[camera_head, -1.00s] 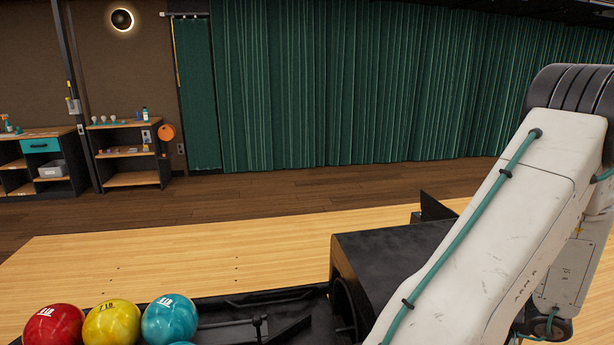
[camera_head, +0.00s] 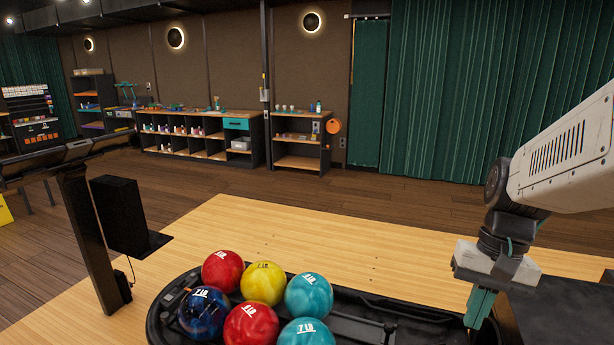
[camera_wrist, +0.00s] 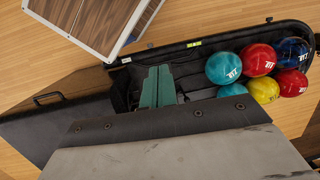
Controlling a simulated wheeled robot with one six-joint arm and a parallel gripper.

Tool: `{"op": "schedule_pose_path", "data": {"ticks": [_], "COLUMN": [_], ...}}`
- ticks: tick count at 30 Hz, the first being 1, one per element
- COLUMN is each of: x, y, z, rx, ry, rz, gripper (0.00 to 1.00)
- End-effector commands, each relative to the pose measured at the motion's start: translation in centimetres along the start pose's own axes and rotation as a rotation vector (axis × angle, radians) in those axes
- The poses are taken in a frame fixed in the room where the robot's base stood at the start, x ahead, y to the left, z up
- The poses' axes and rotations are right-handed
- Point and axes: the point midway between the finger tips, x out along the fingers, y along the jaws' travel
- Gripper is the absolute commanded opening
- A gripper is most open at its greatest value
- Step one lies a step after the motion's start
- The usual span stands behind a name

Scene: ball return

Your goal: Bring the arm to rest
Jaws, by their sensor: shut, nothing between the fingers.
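My gripper (camera_head: 480,308) hangs from my white arm at the right of the head view, its teal fingers pointing down and closed together. It is above the right part of the black ball return tray (camera_head: 378,307). In the wrist view the teal fingers (camera_wrist: 157,88) lie side by side with nothing between them, over the tray's empty end. Several bowling balls sit in the tray to the left of my gripper, among them a yellow ball (camera_head: 263,284), a teal ball (camera_head: 309,295) and a dark blue ball (camera_head: 207,312). They are apart from the fingers.
A black housing (camera_wrist: 66,108) adjoins the tray in the wrist view. A white-edged panel (camera_wrist: 97,18) lies near it. A dark post (camera_head: 92,245) with a black box stands left of the tray. Shelves (camera_head: 200,140) line the back wall. The wooden floor between is clear.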

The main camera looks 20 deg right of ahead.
Motion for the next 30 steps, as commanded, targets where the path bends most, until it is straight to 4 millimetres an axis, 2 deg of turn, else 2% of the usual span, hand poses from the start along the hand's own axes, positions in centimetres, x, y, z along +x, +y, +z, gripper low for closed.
{"op": "schedule_pose_path", "data": {"ticks": [1,6,15,21,30], "x": [-0.5,-1.6,-3.0,-3.0,-3.0], "y": [-1.3,-4.5,-9.0,-9.8,-9.9], "z": [1.0,4.1,8.5,9.2,9.2], "rx": [-0.067,-0.301,-0.639,-0.702,-0.702], "ry": [0.024,0.111,0.243,0.248,0.247], "rz": [0.036,0.128,0.134,0.131,0.131], "gripper": [0.00,0.00,0.00,0.00,0.00]}}
